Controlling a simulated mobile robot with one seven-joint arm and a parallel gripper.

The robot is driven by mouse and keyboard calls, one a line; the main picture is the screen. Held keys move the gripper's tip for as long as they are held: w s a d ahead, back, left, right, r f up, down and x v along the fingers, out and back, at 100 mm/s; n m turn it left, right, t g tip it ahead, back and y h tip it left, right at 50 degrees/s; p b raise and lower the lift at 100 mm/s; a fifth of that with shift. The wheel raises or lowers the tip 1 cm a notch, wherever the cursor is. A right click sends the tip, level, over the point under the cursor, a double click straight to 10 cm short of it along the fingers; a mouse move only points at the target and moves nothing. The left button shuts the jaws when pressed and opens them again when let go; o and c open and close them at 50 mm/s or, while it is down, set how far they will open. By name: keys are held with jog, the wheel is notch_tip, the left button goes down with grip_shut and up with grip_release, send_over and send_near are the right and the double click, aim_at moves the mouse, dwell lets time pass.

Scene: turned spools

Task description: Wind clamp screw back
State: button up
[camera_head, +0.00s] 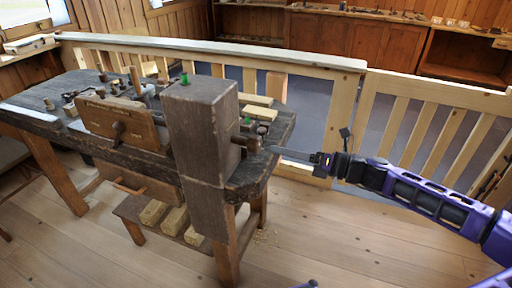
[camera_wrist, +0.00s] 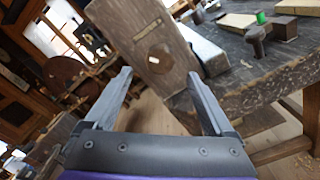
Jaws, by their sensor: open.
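The clamp screw (camera_head: 248,142) is a dark, turned wooden piece that sticks out to the right from the tall dark post (camera_head: 203,140) at the bench's end. In the wrist view, the screw (camera_wrist: 160,58) shows end-on as a dark round disc with a pale spot, on the face of the post (camera_wrist: 146,28). My gripper (camera_head: 273,150) is just right of the screw and points at it. In the wrist view, my gripper (camera_wrist: 160,76) is open, with one finger on each side below the disc. Nothing is between the fingers, and a gap to the screw seems to remain.
The workbench (camera_head: 92,145) carries a wooden vise board (camera_head: 118,120), small tools and pale wood pieces (camera_head: 258,112). Its edge (camera_wrist: 245,98) lies close to the right finger in the wrist view. A railing (camera_head: 235,50) runs behind. The floor (camera_head: 350,235) at front right is clear.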

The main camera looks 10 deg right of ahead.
aim_at(260, 145)
jog(key=b+x, duration=0.1)
jog(key=x, duration=0.7)
jog(key=shift+c, duration=0.3)
jog(key=c, duration=1.3)
jog(key=shift+r+n+p, duration=0.1)
jog(key=shift+n+p, duration=0.2)
jog(key=shift+p, duration=0.2)
